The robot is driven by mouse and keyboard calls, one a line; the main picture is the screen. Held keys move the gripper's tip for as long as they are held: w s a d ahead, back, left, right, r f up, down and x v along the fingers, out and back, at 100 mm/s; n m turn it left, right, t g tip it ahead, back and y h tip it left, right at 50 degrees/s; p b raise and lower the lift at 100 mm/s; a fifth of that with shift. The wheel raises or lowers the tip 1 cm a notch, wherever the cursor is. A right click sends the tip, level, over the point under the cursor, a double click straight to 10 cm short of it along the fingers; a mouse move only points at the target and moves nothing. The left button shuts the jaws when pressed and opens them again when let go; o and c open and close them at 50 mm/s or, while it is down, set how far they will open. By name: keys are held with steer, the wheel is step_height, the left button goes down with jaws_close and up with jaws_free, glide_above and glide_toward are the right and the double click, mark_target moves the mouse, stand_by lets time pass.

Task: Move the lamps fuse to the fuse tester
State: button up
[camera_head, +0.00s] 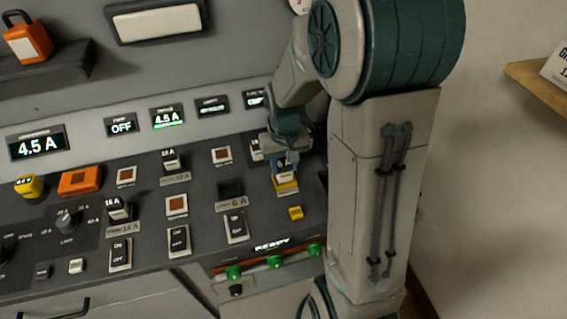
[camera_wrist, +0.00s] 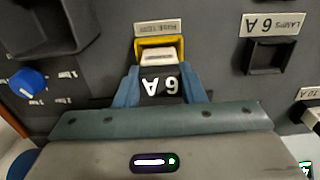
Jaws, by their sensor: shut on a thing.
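The lamps fuse (camera_wrist: 160,86), a dark-faced block with a white 6 A marking and a pale end, is between the fingers of my gripper (camera_wrist: 160,72). It also shows small and partly hidden in the head view (camera_head: 283,173). My gripper in the head view (camera_head: 284,161) points down, shut on the fuse. The fuse tester (camera_wrist: 143,42) has a yellow rim around the fuse's pale end; in the head view its yellow edge (camera_head: 287,186) lies just under the fuse. I cannot tell whether the fuse is fully seated.
The socket labelled lamps 6 A (camera_wrist: 271,57) is empty; it also shows in the head view (camera_head: 230,188). Other fuses (camera_head: 119,208), rocker switches (camera_head: 178,240), a yellow button (camera_head: 295,213) and an orange block (camera_head: 79,180) crowd the panel. A blue knob (camera_wrist: 28,82) stands left of the tester.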

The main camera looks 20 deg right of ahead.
mark_target(285, 165)
steer(key=shift+f+b, duration=0.55)
steer(key=shift+f, duration=0.1)
stand_by(0.3)
steer(key=o, duration=0.7)
steer(key=shift+o, duration=0.2)
steer(key=shift+r, duration=0.15)
step_height(285, 165, up, 11)
steer(key=p, duration=0.8)
steer(key=shift+f, duration=0.2)
steer(key=shift+r, duration=0.1)
steer(key=s+r+t, duration=0.3)
steer(key=s+r, duration=0.9)
steer(key=s, duration=0.2)
steer(key=shift+s+t, duration=0.15)
steer(key=shift+t, duration=0.25)
